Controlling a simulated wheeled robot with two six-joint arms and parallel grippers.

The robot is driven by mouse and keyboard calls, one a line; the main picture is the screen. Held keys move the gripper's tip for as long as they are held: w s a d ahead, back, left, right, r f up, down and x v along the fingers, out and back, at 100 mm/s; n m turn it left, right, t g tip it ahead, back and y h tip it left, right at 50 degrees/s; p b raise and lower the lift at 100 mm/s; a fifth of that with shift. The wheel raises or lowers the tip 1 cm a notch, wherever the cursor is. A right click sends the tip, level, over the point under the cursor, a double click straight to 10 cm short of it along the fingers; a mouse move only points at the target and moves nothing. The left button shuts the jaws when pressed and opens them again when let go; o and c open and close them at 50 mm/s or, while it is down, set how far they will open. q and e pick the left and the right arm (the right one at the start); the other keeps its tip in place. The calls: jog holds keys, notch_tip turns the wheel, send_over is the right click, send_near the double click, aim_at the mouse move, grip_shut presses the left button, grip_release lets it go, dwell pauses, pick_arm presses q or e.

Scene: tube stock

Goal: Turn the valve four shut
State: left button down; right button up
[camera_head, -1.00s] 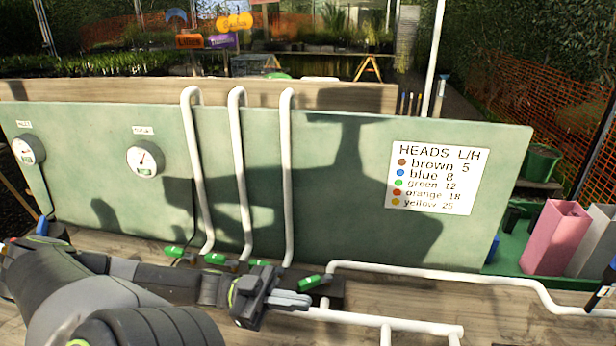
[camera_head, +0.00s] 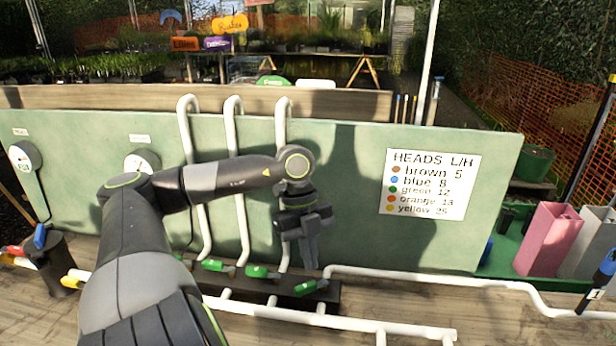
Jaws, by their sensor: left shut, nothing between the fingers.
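Valves with green handles stand in a row on a dark block (camera_head: 328,291) at the foot of the green panel. The rightmost green handle (camera_head: 305,288) is tilted, its right end higher, below the white pipe that runs right. Two more green handles, one in the middle (camera_head: 258,271) and one further left (camera_head: 213,265), lie nearly level. My arm covers the left end of the row. No valve numbers are readable. My left gripper (camera_head: 309,264) points down, shut and empty, just above and behind the rightmost handle; I cannot tell whether it touches. My right gripper is not in view.
White pipes (camera_head: 238,190) rise up the green panel (camera_head: 345,180) behind the valves. Another white pipe (camera_head: 380,326) crosses in front. A dark pot (camera_head: 55,265) with coloured-handled items stands left. A pink container (camera_head: 550,240) and a blue-topped item tagged 1 (camera_head: 606,268) are right.

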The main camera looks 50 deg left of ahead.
aim_at(306, 284)
pick_arm(q)
jog(key=p+x, duration=0.1)
jog(key=x, duration=0.9)
jog(key=shift+p, duration=0.3)
jog(key=shift+w+a+p, duration=0.15)
jog(key=shift+a+p, duration=0.35)
jog(key=shift+a, duration=0.5)
jog(key=shift+w+a+p, duration=0.15)
jog(key=shift+a+p, duration=0.3)
jog(key=shift+a, duration=0.6)
jog(key=shift+s+a, duration=0.1)
jog(key=shift+a, duration=0.1)
jog(key=shift+m, duration=0.4)
